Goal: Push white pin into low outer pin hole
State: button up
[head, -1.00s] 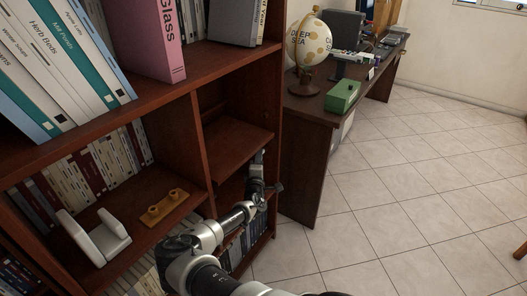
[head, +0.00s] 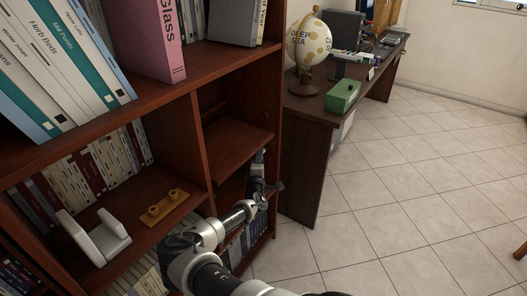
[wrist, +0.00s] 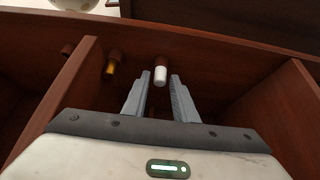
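The white pin (wrist: 160,75) is a short white cylinder in the wrist view, just below a brown round piece on a red-brown wood panel. My gripper (wrist: 160,76) is open, with one fingertip on each side of the white pin in the picture. I cannot tell whether the fingers touch it or how deep the pin sits. In the head view my gripper (head: 262,177) is at the lower right bay of the bookcase (head: 196,130), and the pin does not show. No empty pin hole can be made out clearly.
An orange pin (wrist: 110,69) shows left of the white one in the wrist view. A loose-looking shelf board (head: 236,147) lies above my gripper. A white bookend (head: 97,240) and a brass-coloured block (head: 165,208) stand in the left bay. A dark desk (head: 308,150) stands right; the floor beyond is clear.

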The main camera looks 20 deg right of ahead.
jog(key=shift+o, duration=0.9)
